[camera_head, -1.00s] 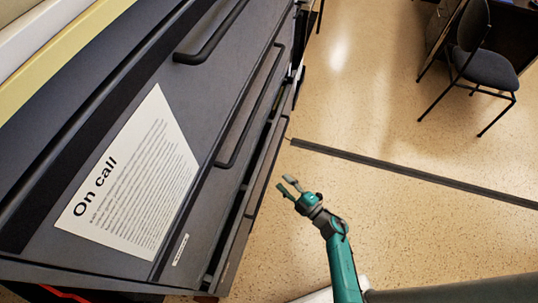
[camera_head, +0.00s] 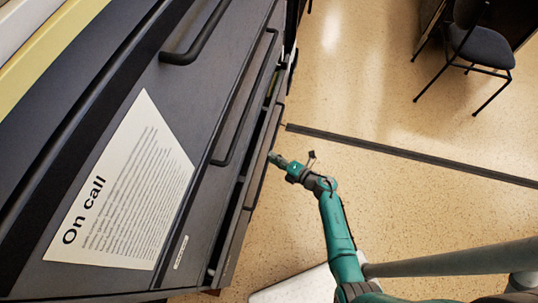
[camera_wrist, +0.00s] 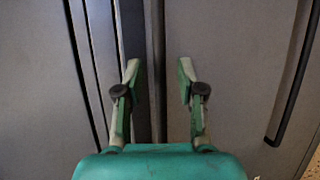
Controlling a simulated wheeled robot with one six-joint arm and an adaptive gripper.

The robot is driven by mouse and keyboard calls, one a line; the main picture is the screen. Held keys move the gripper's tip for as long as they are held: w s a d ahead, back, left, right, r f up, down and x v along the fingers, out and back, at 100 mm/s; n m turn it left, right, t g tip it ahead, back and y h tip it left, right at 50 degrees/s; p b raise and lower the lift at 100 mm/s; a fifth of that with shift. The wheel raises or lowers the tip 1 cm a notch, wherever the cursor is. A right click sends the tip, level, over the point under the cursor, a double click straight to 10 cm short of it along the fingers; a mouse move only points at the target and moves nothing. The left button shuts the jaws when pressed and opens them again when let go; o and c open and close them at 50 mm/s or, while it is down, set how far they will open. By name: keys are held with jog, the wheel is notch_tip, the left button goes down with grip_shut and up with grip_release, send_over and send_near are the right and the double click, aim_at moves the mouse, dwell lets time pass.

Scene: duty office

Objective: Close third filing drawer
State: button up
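The dark grey filing cabinet (camera_head: 150,50) fills the left of the head view. A lower drawer (camera_head: 240,225) stands out from the cabinet, with a dark gap along its top edge. I cannot tell from its position alone which number it is. My gripper (camera_head: 272,157) is close beside this drawer's front; contact cannot be made out. In the wrist view my gripper (camera_wrist: 158,72) has its two fingers apart with nothing between them. Behind them are grey panels with dark vertical gaps, and a dark bar handle (camera_wrist: 295,85) is at the right.
A paper headed "On call" (camera_head: 125,195) is on the cabinet. Bar handles (camera_head: 200,35) stick out from the drawers above. A dark chair (camera_head: 478,45) stands at the upper right. The speckled floor right of the cabinet is mostly clear, with a dark strip (camera_head: 400,152) across it.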

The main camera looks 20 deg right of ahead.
jog(key=shift+x, duration=1.5)
grip_shut()
